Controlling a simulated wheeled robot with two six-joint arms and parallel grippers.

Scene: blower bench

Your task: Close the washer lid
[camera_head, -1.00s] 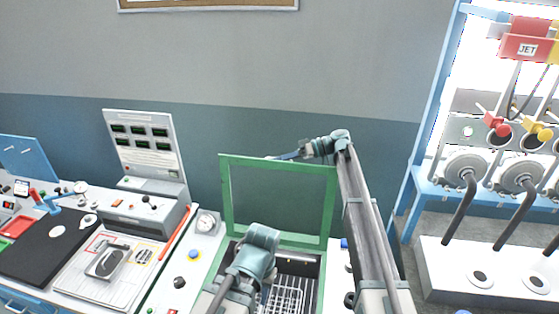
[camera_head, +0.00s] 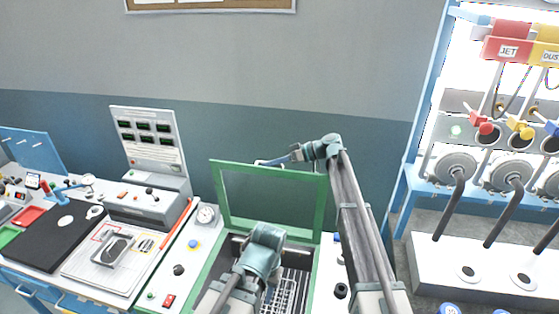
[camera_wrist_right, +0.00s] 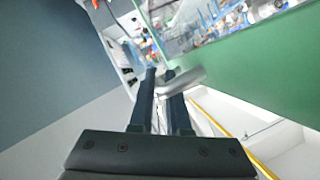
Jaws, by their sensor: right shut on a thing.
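The washer lid (camera_head: 222,196), a green frame with a clear window, stands raised at the back of the washer. The washer's open tub (camera_head: 236,246) shows a wire basket (camera_head: 285,292) inside. My right gripper (camera_head: 281,160) reaches behind the lid's top edge and is shut on the lid handle. In the right wrist view its fingers (camera_wrist_right: 165,90) close around the grey handle bar (camera_wrist_right: 183,79), beside the green lid frame (camera_wrist_right: 240,70). My left gripper (camera_head: 268,294) hangs low over the tub; its fingertips are mostly hidden by its own wrist.
Left of the washer are a gauge (camera_head: 207,215), knobs and a red switch (camera_head: 169,300), then a bench with a console (camera_head: 150,205) and a black mat (camera_head: 50,238). A blue-framed rack (camera_head: 425,120) stands at right. The wall is close behind the lid.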

